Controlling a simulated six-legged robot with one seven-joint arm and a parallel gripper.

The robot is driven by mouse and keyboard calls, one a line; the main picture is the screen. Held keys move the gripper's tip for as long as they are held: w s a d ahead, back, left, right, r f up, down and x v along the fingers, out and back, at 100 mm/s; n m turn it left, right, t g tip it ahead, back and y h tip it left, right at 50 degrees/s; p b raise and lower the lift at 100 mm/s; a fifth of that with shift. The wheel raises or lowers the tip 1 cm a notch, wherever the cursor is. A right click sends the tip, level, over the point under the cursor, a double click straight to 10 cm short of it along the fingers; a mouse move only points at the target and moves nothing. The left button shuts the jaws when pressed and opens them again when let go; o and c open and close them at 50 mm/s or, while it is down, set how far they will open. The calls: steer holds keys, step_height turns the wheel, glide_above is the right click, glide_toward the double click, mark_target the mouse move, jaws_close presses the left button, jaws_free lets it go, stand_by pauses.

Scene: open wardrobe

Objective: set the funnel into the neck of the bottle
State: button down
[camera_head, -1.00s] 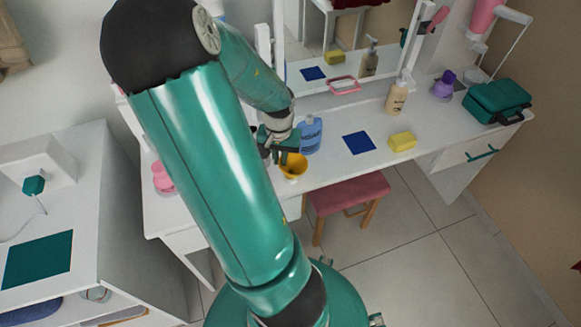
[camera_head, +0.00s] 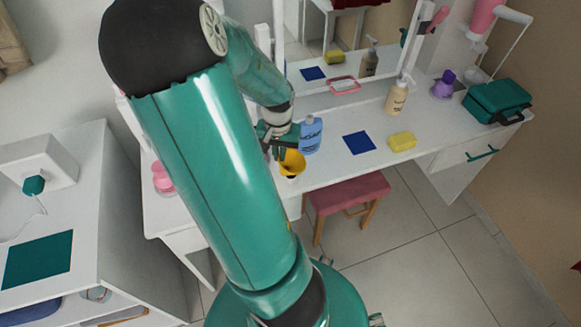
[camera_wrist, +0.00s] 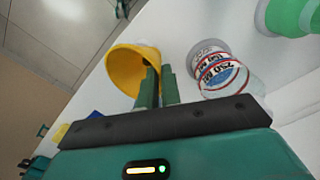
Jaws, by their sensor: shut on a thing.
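A yellow funnel (camera_head: 291,163) is held in my gripper (camera_head: 283,146) above the front edge of the white dressing table. In the wrist view the same funnel (camera_wrist: 127,70) sits at the fingers (camera_wrist: 160,82), which are shut on its side, with its wide mouth turned to the left. A clear container with a red, white and blue label (camera_wrist: 221,75) stands just right of the fingers, apart from the funnel. A blue labelled bottle (camera_head: 311,136) stands behind the funnel in the head view.
On the table (camera_head: 330,170) are a blue square (camera_head: 359,142), a yellow sponge (camera_head: 402,141), a pump bottle (camera_head: 396,96), a purple bottle (camera_head: 443,85) and a green case (camera_head: 497,101). A pink stool (camera_head: 349,193) stands below. A green object (camera_wrist: 290,15) is at the wrist view's upper right.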

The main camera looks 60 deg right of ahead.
steer(key=shift+r, duration=0.1)
stand_by(0.3)
steer(key=shift+r, duration=2.4)
